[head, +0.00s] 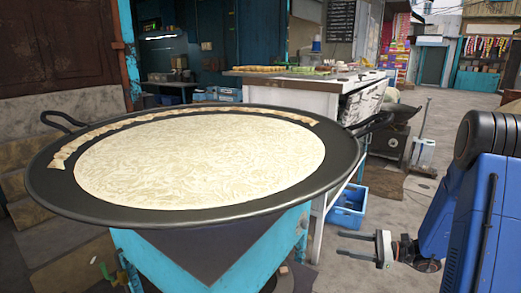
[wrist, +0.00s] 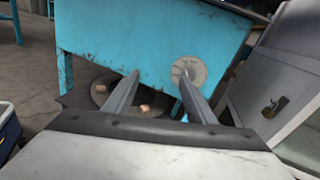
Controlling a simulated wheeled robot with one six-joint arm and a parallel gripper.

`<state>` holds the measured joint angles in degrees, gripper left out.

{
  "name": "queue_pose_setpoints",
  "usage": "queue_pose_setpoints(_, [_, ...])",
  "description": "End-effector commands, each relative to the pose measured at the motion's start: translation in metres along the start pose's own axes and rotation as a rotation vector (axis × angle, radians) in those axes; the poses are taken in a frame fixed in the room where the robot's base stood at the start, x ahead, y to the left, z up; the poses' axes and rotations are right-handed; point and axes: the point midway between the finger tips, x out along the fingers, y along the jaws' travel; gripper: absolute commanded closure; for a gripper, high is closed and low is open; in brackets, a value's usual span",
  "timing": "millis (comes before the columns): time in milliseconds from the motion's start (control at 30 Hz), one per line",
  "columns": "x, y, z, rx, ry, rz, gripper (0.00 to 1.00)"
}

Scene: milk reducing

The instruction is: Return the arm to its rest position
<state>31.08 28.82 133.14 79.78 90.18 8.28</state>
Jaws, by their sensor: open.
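My gripper (head: 355,244) shows at the lower right in the head view, low beside the stand and below the level of the pan. Its two fingers are apart with nothing between them. In the wrist view my gripper (wrist: 155,90) also shows open and empty, its fingers pointing toward a blue panel (wrist: 140,40). My blue arm folds down at the right edge of the head view.
A wide black pan (head: 45,180) with pale milk (head: 200,160) stands on a blue stand (head: 265,260). A blue crate (head: 348,208) sits behind my gripper. A white counter (head: 310,98) stands behind the pan. Paved ground at right is mostly open.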

Motion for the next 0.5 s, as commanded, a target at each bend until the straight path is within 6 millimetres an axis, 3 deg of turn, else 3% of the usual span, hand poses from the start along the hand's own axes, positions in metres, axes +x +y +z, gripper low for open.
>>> queue_pose_setpoints(200, [0.024,0.051,0.043,-0.146,0.103,0.196,0.49])
queue_pose_setpoints(500, [0.036,0.12,0.082,-0.366,0.254,0.443,0.49])
